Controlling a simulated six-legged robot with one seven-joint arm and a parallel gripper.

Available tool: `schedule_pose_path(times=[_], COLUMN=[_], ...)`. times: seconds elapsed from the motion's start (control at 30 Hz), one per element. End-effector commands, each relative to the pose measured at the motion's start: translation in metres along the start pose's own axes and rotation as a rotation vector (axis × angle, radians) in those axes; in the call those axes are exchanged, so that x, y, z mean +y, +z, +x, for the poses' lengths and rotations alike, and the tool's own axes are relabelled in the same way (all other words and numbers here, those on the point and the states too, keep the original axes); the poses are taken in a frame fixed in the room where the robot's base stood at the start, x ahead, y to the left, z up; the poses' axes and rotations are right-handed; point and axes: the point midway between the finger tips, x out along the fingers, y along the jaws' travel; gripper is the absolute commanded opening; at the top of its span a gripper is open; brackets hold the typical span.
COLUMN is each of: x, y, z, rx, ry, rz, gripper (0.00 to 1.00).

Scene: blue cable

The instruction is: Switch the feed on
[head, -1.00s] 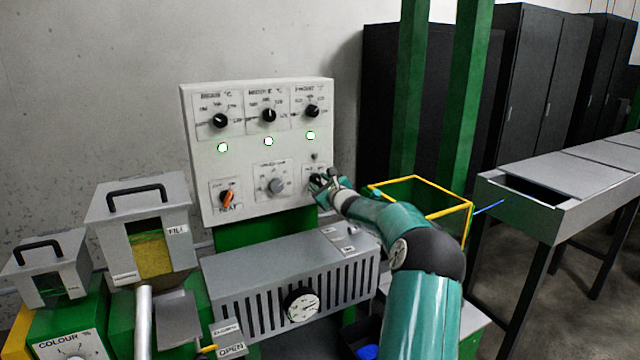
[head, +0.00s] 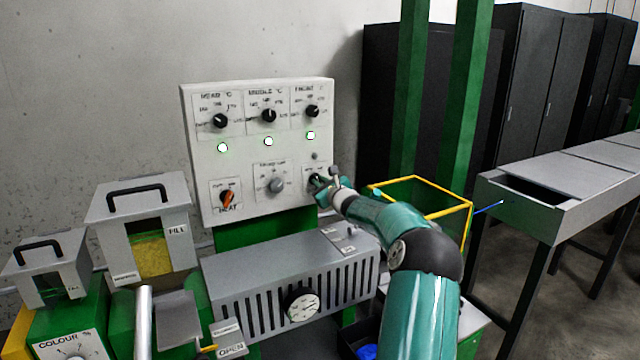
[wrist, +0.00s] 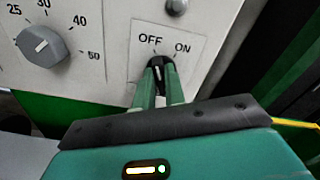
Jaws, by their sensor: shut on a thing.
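The feed switch is a black rotary knob (wrist: 159,70) under OFF and ON labels on the white control panel; in the head view the knob (head: 315,180) sits at the panel's lower right. My gripper (wrist: 162,82) is shut on this knob, with one green finger on each side. The white mark on the knob points roughly up, nearer OFF than ON; the fingers hide its lower part. A small dark lamp (head: 315,156) above the switch looks unlit.
A grey dial (head: 276,185) and an orange HEAT switch (head: 228,197) are left of the feed switch. Several green lamps are lit above. A grey slotted housing (head: 290,275) stands below the panel. A yellow-edged green guard (head: 425,195) stands right of my arm.

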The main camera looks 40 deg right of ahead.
Motion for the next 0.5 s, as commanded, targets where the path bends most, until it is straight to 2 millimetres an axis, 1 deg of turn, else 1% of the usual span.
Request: schedule_pose_path(times=[0.5], x=[-0.0024], y=[0.0003], z=[0.0001], rx=[-0.001], ry=[0.000], rz=[0.376], gripper=[0.00])
